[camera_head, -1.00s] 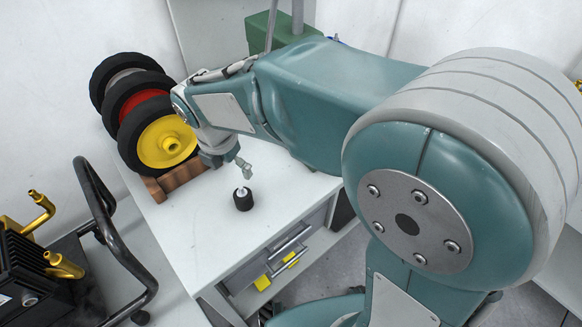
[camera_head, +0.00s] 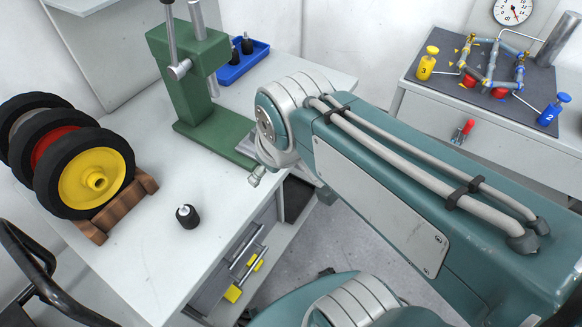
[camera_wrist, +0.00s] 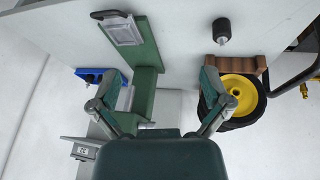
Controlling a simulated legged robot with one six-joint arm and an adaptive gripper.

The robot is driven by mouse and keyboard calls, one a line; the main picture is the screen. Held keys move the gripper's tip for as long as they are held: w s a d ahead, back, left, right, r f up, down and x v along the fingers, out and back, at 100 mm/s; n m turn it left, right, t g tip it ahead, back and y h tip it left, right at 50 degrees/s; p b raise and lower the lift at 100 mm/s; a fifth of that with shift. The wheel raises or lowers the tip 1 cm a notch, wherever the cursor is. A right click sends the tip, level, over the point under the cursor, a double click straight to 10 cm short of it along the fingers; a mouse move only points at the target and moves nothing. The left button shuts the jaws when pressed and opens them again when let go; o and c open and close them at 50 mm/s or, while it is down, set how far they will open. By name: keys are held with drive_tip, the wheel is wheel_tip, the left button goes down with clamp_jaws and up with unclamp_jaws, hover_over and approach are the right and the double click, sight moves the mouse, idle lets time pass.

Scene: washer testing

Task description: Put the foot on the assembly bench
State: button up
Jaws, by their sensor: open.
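A black cylindrical foot (camera_head: 187,216) with a short pale stud stands upright on a white bench (camera_head: 150,275), in front of the wheels. It also shows in the wrist view (camera_wrist: 221,30), near the top. My gripper (camera_head: 290,186) is to the right of the foot, apart from it, by the bench's right edge; my arm partly hides it in the head view. In the wrist view my gripper (camera_wrist: 158,78) has its two fingers spread wide with nothing between them. Two similar black pieces (camera_head: 241,44) stand in a blue tray (camera_head: 232,73) at the back.
Black-tyred wheels (camera_head: 93,183) stand in a brown wooden rack (camera_head: 118,209) on the left. A green press (camera_head: 190,75) stands behind. A second white bench (camera_head: 420,108) at right holds a dark board with pipes (camera_head: 485,65). Drawers (camera_head: 240,262) sit below the first bench.

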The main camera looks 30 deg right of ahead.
drive_tip(key=s+d+m, duration=0.1)
drive_tip(key=m, duration=0.1)
drive_tip(key=s+d+m, duration=0.1)
drive_tip(key=s+m, duration=0.1)
drive_tip(key=m, duration=0.1)
drive_tip(key=shift+d+t, duration=0.15)
drive_tip(key=shift+t, duration=0.25)
idle(0.8)
